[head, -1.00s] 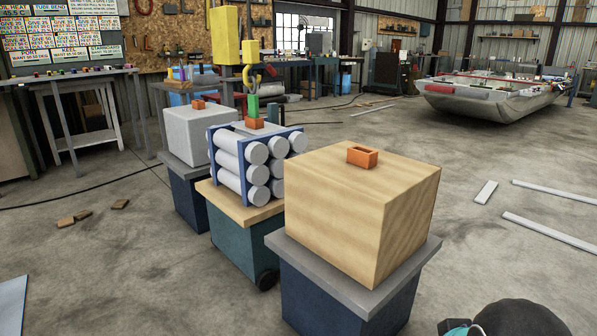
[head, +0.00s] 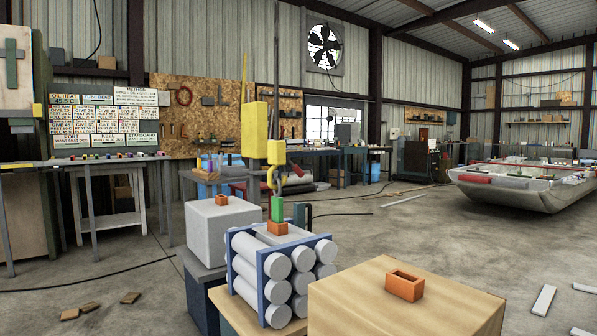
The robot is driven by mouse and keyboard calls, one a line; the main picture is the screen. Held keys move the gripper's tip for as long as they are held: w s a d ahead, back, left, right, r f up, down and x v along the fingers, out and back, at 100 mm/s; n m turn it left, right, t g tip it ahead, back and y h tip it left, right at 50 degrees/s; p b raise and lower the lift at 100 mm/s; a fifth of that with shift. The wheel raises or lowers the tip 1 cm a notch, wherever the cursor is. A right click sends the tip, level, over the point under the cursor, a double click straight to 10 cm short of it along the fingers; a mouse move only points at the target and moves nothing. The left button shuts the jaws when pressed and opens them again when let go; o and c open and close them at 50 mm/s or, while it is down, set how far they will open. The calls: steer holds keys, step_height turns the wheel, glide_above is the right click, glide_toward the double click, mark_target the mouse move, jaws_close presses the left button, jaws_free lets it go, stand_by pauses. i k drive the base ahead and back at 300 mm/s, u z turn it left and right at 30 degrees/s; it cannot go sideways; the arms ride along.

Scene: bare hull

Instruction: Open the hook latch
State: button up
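A green upright piece (head: 277,208) is just under the hook and stands on an orange bracket (head: 277,229). The bracket sits on top of a bundle of grey-white cylinders (head: 275,266) in a blue frame (head: 262,270). The hook's tip appears to meet the green piece, but I cannot tell how they engage or which part is the latch. My gripper is not in view.
A larger yellow block (head: 254,125) hangs above. A wooden block (head: 400,305) with an orange socket (head: 405,285) is in front at right. A grey block (head: 220,228) with another orange piece stands behind at left. Open floor lies at right, with white strips (head: 543,300).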

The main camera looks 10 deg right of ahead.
mark_target(297, 170)
steer(key=z, duration=0.05)
steer(key=k, duration=0.55)
steer(key=u, duration=1.05)
steer(key=i, duration=2.2)
steer(key=z, duration=0.85)
steer(key=i, duration=0.4)
steer(key=z, duration=0.4)
